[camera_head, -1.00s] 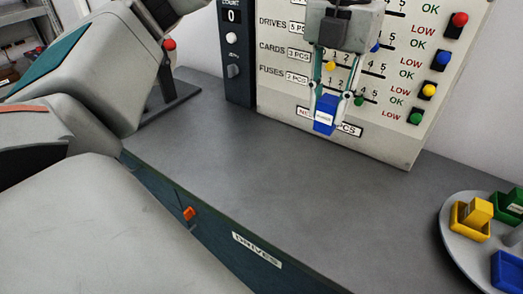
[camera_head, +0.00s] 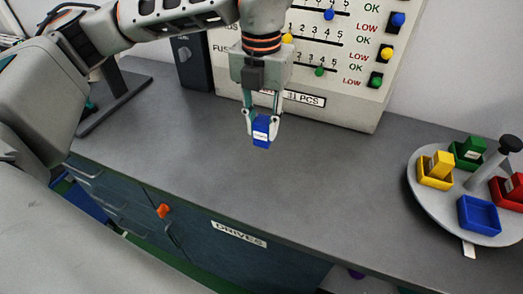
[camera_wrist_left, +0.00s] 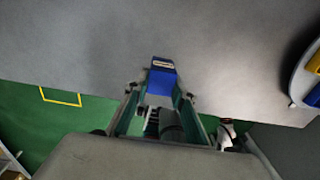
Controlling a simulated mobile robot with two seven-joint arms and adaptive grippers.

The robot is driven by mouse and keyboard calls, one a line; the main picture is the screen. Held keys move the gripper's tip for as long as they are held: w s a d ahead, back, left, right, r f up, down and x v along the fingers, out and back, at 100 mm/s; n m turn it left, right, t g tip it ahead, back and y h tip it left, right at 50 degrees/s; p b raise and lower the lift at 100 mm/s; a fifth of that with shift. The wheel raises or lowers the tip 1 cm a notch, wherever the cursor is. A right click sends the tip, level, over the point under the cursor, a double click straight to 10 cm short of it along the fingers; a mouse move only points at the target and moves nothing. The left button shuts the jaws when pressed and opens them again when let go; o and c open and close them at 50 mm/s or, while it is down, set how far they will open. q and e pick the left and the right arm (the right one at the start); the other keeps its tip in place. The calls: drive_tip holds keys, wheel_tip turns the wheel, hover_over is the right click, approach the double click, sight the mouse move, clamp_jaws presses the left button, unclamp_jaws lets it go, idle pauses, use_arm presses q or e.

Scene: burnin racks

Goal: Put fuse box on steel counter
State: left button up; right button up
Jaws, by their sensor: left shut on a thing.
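The fuse box looks to be the small blue box (camera_head: 261,130) with a white label. My left gripper (camera_head: 262,122) is shut on it and holds it over the grey steel counter (camera_head: 310,185). In the left wrist view the blue box (camera_wrist_left: 161,76) sits between the fingertips of the left gripper (camera_wrist_left: 162,92), with the counter (camera_wrist_left: 100,38) beyond it. I cannot tell the exact gap between the box and the counter. My right gripper does not show.
A grey round tray (camera_head: 432,200) at the right carries yellow, green, red and blue bins; the blue bin (camera_head: 479,214) is empty. A panel (camera_head: 350,60) with beads and coloured buttons stands at the back. The middle of the counter is clear.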

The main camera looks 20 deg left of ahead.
sight(262, 122)
use_arm(q)
drive_tip(key=shift+f, duration=4.3)
drive_tip(key=o, duration=1.1)
drive_tip(key=shift+f, duration=0.1)
wheel_tip(262, 122, up, 12)
drive_tip(key=shift+a+r, duration=0.1)
drive_tip(key=shift+r, duration=0.05)
